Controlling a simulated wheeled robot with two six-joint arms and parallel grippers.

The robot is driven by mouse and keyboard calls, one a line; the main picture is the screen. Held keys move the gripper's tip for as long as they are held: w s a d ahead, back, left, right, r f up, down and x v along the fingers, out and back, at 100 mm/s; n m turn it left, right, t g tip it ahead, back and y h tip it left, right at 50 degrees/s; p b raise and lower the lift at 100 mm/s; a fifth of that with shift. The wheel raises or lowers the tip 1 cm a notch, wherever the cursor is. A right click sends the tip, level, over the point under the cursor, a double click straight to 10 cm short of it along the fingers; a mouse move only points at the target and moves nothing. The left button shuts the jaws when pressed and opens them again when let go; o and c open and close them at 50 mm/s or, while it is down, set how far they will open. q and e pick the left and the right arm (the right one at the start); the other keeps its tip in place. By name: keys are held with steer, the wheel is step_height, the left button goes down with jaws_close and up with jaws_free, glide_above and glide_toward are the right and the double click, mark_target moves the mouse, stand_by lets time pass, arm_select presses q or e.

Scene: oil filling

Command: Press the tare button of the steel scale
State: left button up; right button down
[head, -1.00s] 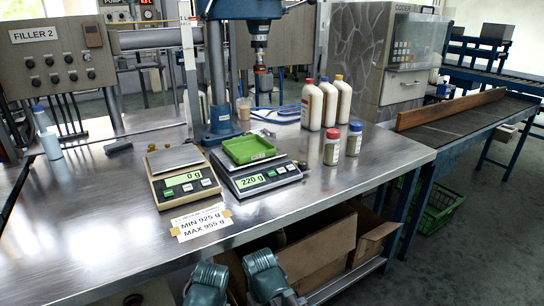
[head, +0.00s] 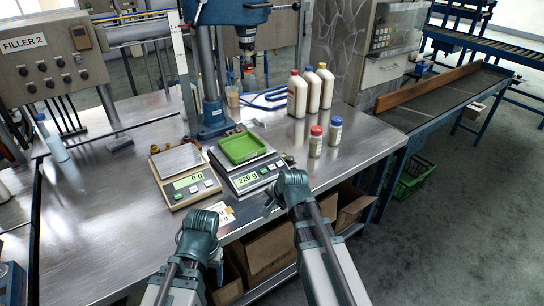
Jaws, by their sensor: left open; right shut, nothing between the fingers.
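A grey steel scale with a dark front (head: 232,180) stands on the metal bench, with a green tray (head: 244,148) on its pan. Its display reads 220 g, with small buttons to the right of the display. To its left is a beige scale (head: 170,201) with a bare steel pan, reading 0 g. My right gripper (head: 268,210) is shut and empty by the bench's front edge, just in front of the grey scale and apart from its buttons. My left gripper (head: 218,257) is lower, in front of the bench edge, small and partly hidden by my arm; it is open.
A paper label (head: 222,213) lies in front of the beige scale, partly covered by my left arm. A red-capped bottle (head: 315,142) and a blue-capped bottle (head: 335,132) stand right of the grey scale. Several white bottles (head: 312,93) and a drill press (head: 212,75) stand behind.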

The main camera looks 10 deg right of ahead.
mark_target(272, 167)
steer(key=w+d+r+m+t, duration=0.3)
steer(key=w+r+m, duration=0.2)
steer(key=w+m, duration=0.2)
steer(key=w+d+r+m+t, duration=0.4)
steer(key=w+m, duration=0.3)
steer(key=m, duration=0.2)
steer(key=shift+d+r+m+h+p, duration=0.3)
steer(key=shift+r+h, duration=0.1)
steer(key=shift+r, duration=0.45)
steer(key=shift+w+f, duration=0.1)
steer(key=w+f+b, duration=0.1)
steer(key=f+b, duration=0.4)
steer(key=w+a+f+b, duration=0.1)
steer(key=f+b, duration=0.2)
steer(key=shift+w+f, duration=0.1)
steer(key=shift+w, duration=0.25)
stand_by(0.5)
steer(key=shift+w+a+f+b, duration=0.1)
steer(key=shift+w+f+b, duration=0.05)
steer(key=shift+f+b, duration=0.35)
